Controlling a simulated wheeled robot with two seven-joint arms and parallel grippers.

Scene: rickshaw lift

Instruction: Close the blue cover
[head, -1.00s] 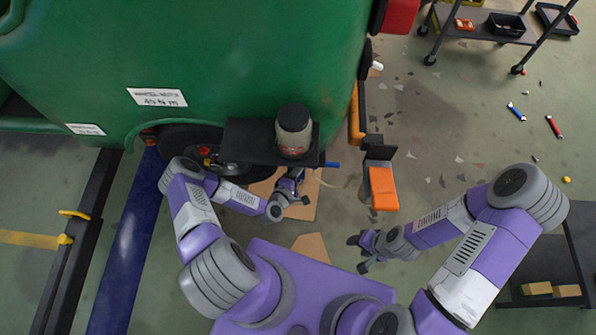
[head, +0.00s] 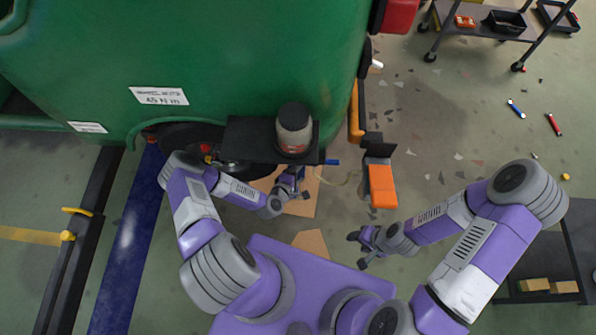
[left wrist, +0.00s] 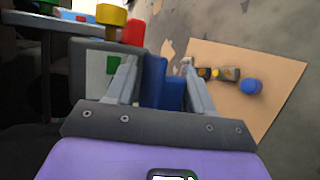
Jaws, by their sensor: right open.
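The blue cover (left wrist: 162,82) shows in the left wrist view as a blue upright panel beside a grey box (left wrist: 92,75) with a green square. My left gripper (left wrist: 160,75) has its two fingers apart, with blue between and beyond them; I see no firm grip. In the head view my left gripper (head: 302,188) is low under the black shelf, and the cover is mostly hidden there. A small blue bar (head: 331,162) sticks out at the shelf's right end; I cannot tell if it is part of the cover. My right gripper (head: 360,250) is open and empty over the floor.
A jar (head: 294,130) stands on the black shelf (head: 248,140) against the green vehicle body (head: 230,60). An orange block (head: 382,186) is right of the shelf. A cardboard sheet (left wrist: 275,75) with small parts lies on the floor.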

